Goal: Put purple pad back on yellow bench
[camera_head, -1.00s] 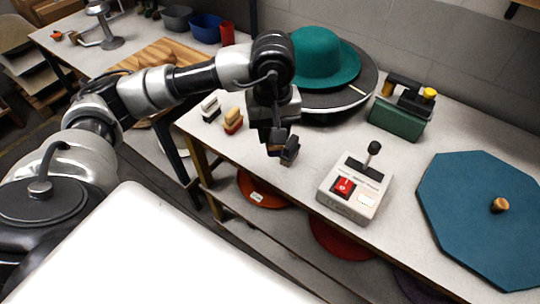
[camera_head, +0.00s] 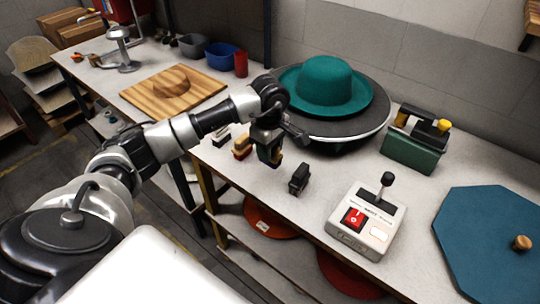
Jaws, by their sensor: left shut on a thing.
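My left gripper (camera_head: 270,157) points down above the left part of the yellow bench (camera_head: 310,216), a grey-topped table with yellow legs. It is shut on a small dark thing, mostly hidden between the fingers; its colour is too dark to call purple. A small black block (camera_head: 299,179) stands on the bench just right of and nearer than the gripper. A tan-topped pad (camera_head: 241,147) and a pale-topped pad (camera_head: 221,136) stand to the left of the gripper. No pad shows clearly purple. My right gripper is not in view.
A teal hat (camera_head: 327,85) on a round dark stand is behind the gripper. A white control box (camera_head: 366,222) with a lever, a green device (camera_head: 410,150) and a blue octagonal board (camera_head: 490,240) are to the right. A wooden board (camera_head: 172,90) lies on the far left table.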

